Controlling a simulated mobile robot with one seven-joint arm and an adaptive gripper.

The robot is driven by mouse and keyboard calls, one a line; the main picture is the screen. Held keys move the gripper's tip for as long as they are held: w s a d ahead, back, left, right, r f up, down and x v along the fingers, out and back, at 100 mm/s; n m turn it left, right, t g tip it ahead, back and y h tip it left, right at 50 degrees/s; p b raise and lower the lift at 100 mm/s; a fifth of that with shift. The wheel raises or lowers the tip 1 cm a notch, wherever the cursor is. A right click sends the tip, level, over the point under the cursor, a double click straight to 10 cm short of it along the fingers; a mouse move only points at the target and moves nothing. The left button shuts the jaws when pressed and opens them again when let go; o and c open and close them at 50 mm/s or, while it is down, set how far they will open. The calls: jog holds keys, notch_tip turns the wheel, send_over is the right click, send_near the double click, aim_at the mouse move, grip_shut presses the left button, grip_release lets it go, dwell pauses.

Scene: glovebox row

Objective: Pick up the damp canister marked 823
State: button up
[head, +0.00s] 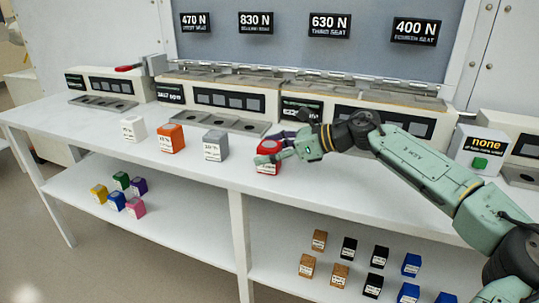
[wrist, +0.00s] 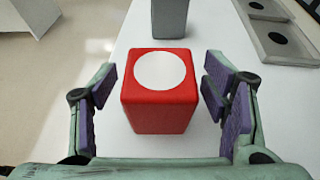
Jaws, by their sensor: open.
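My gripper (head: 276,151) is open at the front of the bench by a red canister (head: 267,168). In the wrist view the red canister (wrist: 160,109), with a white disc on top, stands upright between the two purple-padded fingers of my gripper (wrist: 160,88). A gap shows on each side of it. A grey canister (head: 215,148), an orange canister (head: 171,140) and a white canister (head: 133,131) stand in a row to its left. Their labels are too small to read, so I cannot tell which is marked 823 or damp.
The white bench (head: 75,119) carries consoles with recessed seats (head: 230,123) behind the canisters. Signs hang above. Small coloured blocks lie on the lower shelf (head: 190,213). The bench front left is clear.

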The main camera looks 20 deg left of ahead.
jog(key=c, duration=1.3)
